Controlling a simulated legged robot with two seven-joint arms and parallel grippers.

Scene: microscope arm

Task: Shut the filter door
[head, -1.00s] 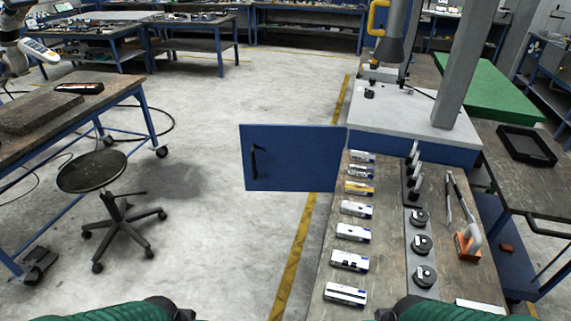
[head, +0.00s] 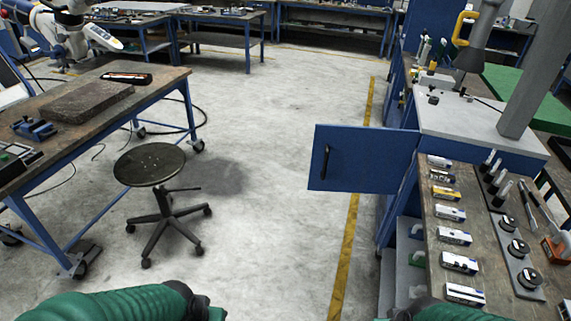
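The blue filter door (head: 362,158) stands wide open in the head view, swung out to the left of the workbench. Its dark vertical handle (head: 325,161) is near its left edge. Its right edge meets the blue cabinet under the grey-topped microscope stand (head: 470,122). My two green arms show at the bottom edge, the left arm at lower left and the right arm at lower right. Both are well short of the door and touch nothing that I can see. The fingers of both grippers are out of the picture.
The wooden workbench (head: 455,232) at right carries several small boxes and round dark parts. A black stool (head: 150,165) stands on the left, by a wooden table (head: 60,125). The floor (head: 270,220) between stool and door is clear, with a yellow line (head: 347,245) near the bench.

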